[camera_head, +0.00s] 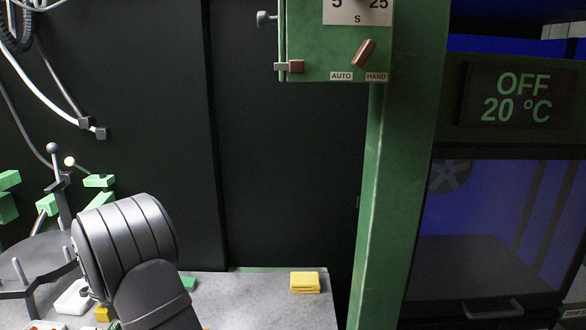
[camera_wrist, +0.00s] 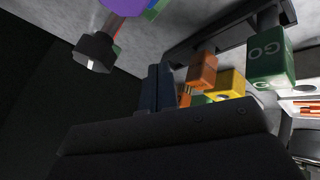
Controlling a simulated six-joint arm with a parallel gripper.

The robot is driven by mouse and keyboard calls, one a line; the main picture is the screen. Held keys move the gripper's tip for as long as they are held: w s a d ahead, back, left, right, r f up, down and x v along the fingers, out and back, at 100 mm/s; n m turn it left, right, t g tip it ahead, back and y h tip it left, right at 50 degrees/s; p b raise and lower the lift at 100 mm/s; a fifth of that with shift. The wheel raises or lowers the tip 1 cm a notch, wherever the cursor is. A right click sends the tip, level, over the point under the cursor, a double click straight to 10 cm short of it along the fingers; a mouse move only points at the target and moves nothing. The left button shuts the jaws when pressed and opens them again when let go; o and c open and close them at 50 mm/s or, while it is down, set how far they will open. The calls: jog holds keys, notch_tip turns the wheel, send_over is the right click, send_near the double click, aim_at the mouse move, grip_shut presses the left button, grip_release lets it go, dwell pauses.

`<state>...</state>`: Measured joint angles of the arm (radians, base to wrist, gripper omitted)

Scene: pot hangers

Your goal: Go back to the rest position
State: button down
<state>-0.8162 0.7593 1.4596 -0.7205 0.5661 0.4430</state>
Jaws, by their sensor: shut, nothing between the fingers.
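My gripper (camera_wrist: 158,88) shows in the wrist view as two dark fingers side by side, shut with nothing between them. The black gripper body fills the bottom of that view. In the head view only a black, ribbed part of my arm shows at the lower left, over the grey table; the fingers are not visible there. A green block marked "GO" (camera_wrist: 270,62), an orange block (camera_wrist: 202,70) and a yellow block (camera_wrist: 230,83) lie beyond the fingers in the wrist view, apart from them.
A yellow block (camera_head: 305,283) lies on the grey table (camera_head: 260,290). A green post (camera_head: 385,200) and an oven reading "OFF 20 °C" (camera_head: 515,98) stand right. A green control box (camera_head: 330,45) hangs above. Pegs, green blocks and cables crowd the left.

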jog(key=w+m, duration=0.1)
jog(key=m+h, duration=0.1)
jog(key=shift+w+a+m+h, duration=0.1)
jog(key=shift+w+m+h, duration=0.2)
jog(key=shift+w+m, duration=0.1)
jog(key=shift+w+d+m+h, duration=0.2)
jog(key=shift+w+m, duration=0.15)
jog(key=shift+w, duration=0.25)
jog(key=shift+w+d+m+h, duration=0.1)
jog(key=shift+w+m+h, duration=0.1)
jog(key=shift+w+m, duration=0.3)
jog(key=shift+w, duration=0.25)
jog(key=shift+s+a+n, duration=0.15)
jog(key=shift+s+n, duration=0.3)
jog(key=shift+s, duration=0.15)
jog(key=shift+s+a, duration=0.1)
jog(key=shift+s, duration=0.6)
jog(key=c, duration=2.1)
grip_release()
